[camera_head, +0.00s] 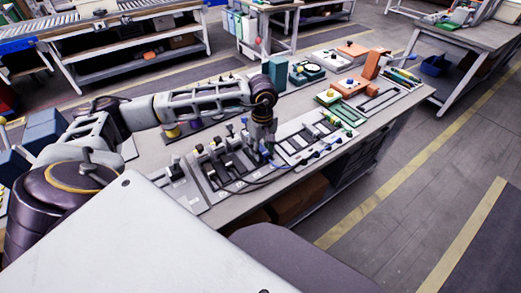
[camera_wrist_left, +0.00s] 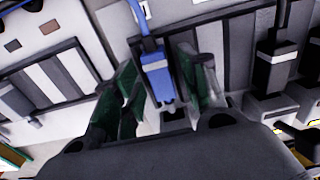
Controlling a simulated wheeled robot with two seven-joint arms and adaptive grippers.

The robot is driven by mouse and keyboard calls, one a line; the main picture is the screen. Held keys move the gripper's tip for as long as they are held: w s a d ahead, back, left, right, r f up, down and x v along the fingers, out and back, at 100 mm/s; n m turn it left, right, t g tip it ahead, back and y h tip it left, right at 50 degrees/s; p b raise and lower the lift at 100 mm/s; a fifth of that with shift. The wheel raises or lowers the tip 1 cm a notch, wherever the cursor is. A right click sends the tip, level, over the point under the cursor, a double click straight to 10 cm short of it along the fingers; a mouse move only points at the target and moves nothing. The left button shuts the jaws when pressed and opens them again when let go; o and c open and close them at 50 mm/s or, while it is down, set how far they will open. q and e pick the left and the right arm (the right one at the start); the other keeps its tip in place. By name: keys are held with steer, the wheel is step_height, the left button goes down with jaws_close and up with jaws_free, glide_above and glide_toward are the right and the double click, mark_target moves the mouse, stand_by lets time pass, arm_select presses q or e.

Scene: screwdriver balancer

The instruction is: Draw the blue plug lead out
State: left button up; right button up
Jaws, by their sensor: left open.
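The blue plug (camera_wrist_left: 158,76) shows in the left wrist view, with its blue lead (camera_wrist_left: 145,22) running up from it to the top edge. My left gripper (camera_wrist_left: 156,92) has its two green-padded fingers apart, one on each side of the plug. Gaps show between the plug and both fingers. In the head view my left gripper (camera_head: 263,143) points down over the board with plugs and slots on the bench. The gripper largely hides the blue plug there. My right gripper is not in view.
Black plugs stand close by; one (camera_wrist_left: 275,70) is right of the fingers in the left wrist view. A slotted panel (camera_wrist_left: 50,75) lies to the left. On the bench (camera_head: 215,208), an orange block (camera_head: 350,86) and other fixtures stand farther back.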

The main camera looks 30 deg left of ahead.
arm_select(q)
steer(key=shift+r, duration=0.1)
steer(key=shift+r+p, duration=1.65)
steer(key=shift+r, duration=1.75)
